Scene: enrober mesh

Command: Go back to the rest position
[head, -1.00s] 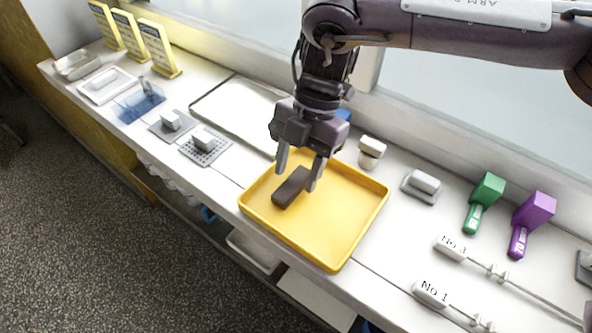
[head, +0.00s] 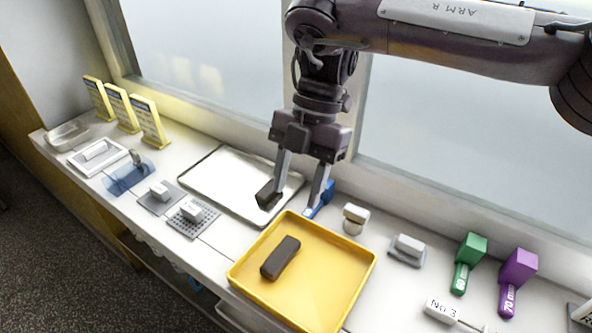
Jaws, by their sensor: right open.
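My right gripper (head: 300,203) hangs open, with its two fingers apart, above and behind the back corner of the yellow tray (head: 321,313). A dark brown bar (head: 281,257) lies in that tray, apart from the fingers. A second dark brown piece (head: 267,197) shows at the right part of the metal tray (head: 226,172), beside the left fingertip. I cannot tell whether the fingertip touches it. My left gripper is out of view.
A blue object (head: 322,203) is partly hidden behind the right finger. A white-topped round item (head: 355,218), a grey block on a plate (head: 407,250), and green (head: 469,262) and purple (head: 517,280) tools stand to the right. Yellow signs (head: 148,122) stand at far left. A window wall runs behind.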

